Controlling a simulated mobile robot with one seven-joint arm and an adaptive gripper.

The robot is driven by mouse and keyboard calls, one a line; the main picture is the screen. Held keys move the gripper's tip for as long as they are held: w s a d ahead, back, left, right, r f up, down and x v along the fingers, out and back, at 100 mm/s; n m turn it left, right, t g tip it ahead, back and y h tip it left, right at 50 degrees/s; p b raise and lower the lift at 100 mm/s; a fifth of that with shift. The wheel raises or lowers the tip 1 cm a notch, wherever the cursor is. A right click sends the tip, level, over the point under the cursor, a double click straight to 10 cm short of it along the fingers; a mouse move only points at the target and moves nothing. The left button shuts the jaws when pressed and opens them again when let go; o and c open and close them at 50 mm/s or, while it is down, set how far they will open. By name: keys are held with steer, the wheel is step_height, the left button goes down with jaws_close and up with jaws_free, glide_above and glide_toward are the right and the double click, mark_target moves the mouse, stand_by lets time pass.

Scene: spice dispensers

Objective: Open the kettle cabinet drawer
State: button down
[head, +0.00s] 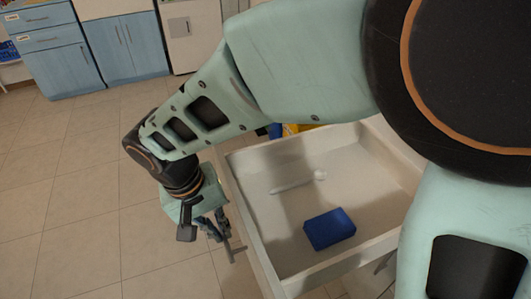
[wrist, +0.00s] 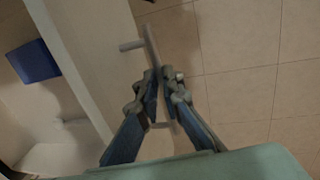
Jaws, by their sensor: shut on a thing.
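The drawer (head: 248,225) is pulled well out, and its inside shows from above in the head view. Its front also shows in the wrist view (wrist: 82,65). A bar handle (head: 235,249) stands out from the front; it also shows in the wrist view (wrist: 152,45). My gripper (head: 222,229) is at the handle, outside the drawer front. In the wrist view, its fingers (wrist: 162,75) are closed around the bar. A blue box (head: 329,229) and a pale, thin utensil (head: 292,184) lie inside the drawer. The cabinet body is mostly hidden by my arm.
Tiled floor (head: 75,190) is clear to the left of the drawer. Blue cabinets (head: 62,72) and a pale appliance (head: 185,28) stand at the back. A yellow item (head: 297,128) shows partly behind my arm near the drawer's far edge.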

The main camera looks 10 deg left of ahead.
steer(key=shift+s+a+f, duration=0.1)
steer(key=shift+s+a, duration=0.3)
steer(key=shift+a, duration=0.05)
steer(key=c, duration=2)
jaws_free()
steer(key=shift+c, duration=0.2)
step_height(320, 180, up, 12)
steer(key=s+a, duration=0.1)
steer(key=a, duration=0.1)
steer(key=shift+s, duration=0.15)
steer(key=shift+f, duration=0.1)
